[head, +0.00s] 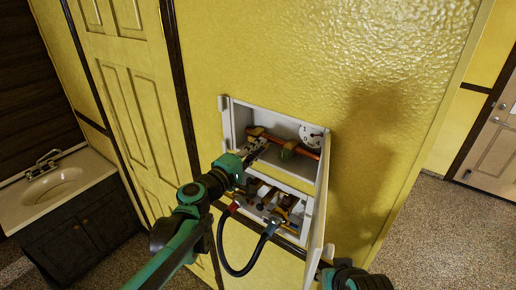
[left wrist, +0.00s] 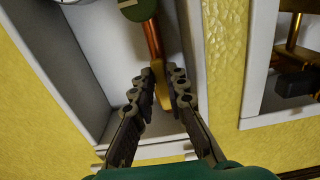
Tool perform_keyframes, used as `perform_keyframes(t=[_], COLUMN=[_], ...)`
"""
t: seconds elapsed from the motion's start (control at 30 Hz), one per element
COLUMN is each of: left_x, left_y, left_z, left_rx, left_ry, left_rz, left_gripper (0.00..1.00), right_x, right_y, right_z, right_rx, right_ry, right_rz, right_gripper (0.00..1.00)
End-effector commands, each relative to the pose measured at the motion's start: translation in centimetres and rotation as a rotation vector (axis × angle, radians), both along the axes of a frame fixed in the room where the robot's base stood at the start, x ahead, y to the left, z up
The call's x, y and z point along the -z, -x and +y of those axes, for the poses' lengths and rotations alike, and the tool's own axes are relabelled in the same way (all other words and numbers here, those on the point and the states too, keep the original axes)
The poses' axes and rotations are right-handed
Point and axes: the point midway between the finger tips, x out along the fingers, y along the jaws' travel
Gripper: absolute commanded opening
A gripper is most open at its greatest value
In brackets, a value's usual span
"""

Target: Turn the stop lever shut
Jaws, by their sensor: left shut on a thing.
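A white wall box (head: 237,122) holds a copper pipe (head: 310,154) in its upper compartment. A brass-coloured piece, apparently the stop lever (head: 254,131), is at the left end of the pipe. My left gripper (head: 262,143) reaches into this compartment and is shut on the lever. In the left wrist view the two dark fingers (left wrist: 164,88) stand on either side of the brass lever (left wrist: 161,84), which partly hides between them. A green part (head: 289,149) sits farther along the pipe. The right gripper's fingers do not show.
A round white dial (head: 312,134) is at the compartment's right. The lower compartment holds brass fittings (head: 290,202) with dark handles; a dark hose (head: 229,265) loops below. The box's open white door (head: 316,235) stands out at right. A sink (head: 55,184) is far left.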

Motion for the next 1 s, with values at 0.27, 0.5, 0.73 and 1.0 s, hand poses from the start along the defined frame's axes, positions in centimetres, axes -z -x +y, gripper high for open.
perform_keyframes(t=[0.27,0.5,0.73,1.0], left_x=[0.1,0.1,-0.5,-2.2], left_y=[0.1,0.0,0.0,-0.2], left_z=[0.0,0.0,0.0,0.3], left_rx=[0.001,0.0,0.0,-0.001], left_ry=[-0.002,-0.001,0.065,0.357], left_rz=[0.0,0.0,0.048,0.259], left_gripper=[0.34,0.34,0.34,0.34], right_x=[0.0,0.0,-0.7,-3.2], right_y=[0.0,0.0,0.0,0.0], right_z=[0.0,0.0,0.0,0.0], right_rx=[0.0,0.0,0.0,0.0], right_ry=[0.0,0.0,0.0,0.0], right_rz=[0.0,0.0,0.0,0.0], right_gripper=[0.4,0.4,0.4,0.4])
